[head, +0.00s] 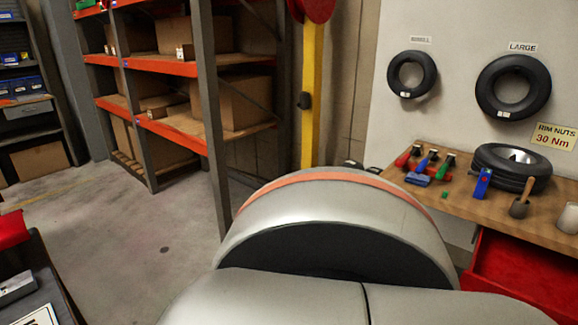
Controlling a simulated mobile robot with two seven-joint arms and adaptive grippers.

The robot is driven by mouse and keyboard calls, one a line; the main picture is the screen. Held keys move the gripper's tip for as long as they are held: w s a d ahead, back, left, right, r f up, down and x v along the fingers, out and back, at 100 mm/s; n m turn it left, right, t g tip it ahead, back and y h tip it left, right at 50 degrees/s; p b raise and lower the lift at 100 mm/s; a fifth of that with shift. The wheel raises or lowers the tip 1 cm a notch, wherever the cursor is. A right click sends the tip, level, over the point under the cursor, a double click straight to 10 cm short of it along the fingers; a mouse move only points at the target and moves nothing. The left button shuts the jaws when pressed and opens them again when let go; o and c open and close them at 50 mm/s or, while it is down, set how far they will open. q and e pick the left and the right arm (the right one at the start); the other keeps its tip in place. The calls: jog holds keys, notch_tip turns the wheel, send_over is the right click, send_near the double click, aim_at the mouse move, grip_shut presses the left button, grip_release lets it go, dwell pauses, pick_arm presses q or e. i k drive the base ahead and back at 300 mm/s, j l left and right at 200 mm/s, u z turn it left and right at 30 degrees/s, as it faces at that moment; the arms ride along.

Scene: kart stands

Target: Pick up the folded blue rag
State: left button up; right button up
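I cannot make out a folded blue rag in the head view. On the wooden workbench (455,207) at the right lies a small blue item (418,179) among red and green-handled tools. A blue upright item (482,183) stands beside a tyre (510,166). Both are too small to identify surely, and neither looks clearly like a folded cloth. Neither of my grippers is in view. A large pale grey rounded part of my own body fills the lower middle and hides the floor and part of the bench behind it.
An open red drawer (515,272) sits under the bench. A grey shelf rack with orange beams (160,66) holds cardboard boxes at the left. A dark surface with a red bin (12,229) is at the lower left. The concrete floor (130,235) between is clear.

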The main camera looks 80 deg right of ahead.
aim_at(419, 179)
jog(key=z, duration=3.5)
jog(key=i+j, duration=1.45)
